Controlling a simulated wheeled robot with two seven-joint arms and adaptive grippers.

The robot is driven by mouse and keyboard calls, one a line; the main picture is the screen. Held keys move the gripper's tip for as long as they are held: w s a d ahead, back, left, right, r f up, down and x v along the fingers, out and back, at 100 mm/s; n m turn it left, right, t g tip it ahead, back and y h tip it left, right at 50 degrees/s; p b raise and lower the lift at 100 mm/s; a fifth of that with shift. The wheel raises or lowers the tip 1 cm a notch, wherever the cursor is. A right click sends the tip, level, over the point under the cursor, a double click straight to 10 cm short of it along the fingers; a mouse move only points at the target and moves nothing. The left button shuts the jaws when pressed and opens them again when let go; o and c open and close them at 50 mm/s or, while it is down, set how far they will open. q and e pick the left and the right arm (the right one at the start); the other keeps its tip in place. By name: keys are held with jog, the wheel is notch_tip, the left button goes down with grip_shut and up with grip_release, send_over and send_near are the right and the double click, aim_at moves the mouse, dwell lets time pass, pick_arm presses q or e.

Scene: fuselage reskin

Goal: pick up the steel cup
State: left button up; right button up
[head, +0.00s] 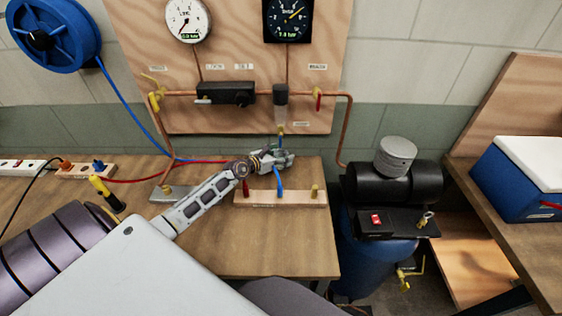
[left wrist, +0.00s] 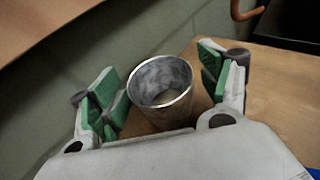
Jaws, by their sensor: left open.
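The steel cup (left wrist: 162,112) is a grey metal cup with a bright rim. In the left wrist view it stands upright on the wooden bench (left wrist: 268,85), open end up, and looks empty. In the head view my left gripper (head: 272,158) is over the back of the bench, near the wall; I cannot make out the cup clearly there. My right gripper is not in view.
A wooden block with coloured fittings (head: 283,198) and a blue hose (head: 278,180) lie just in front of the gripper. The gauge panel (head: 225,112) stands behind. A compressor (head: 392,185) is to the right. The front right of the bench (head: 275,245) is clear.

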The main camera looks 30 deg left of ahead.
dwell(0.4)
pick_arm(q)
jog(key=c, duration=1.2)
jog(key=shift+w+r, duration=0.1)
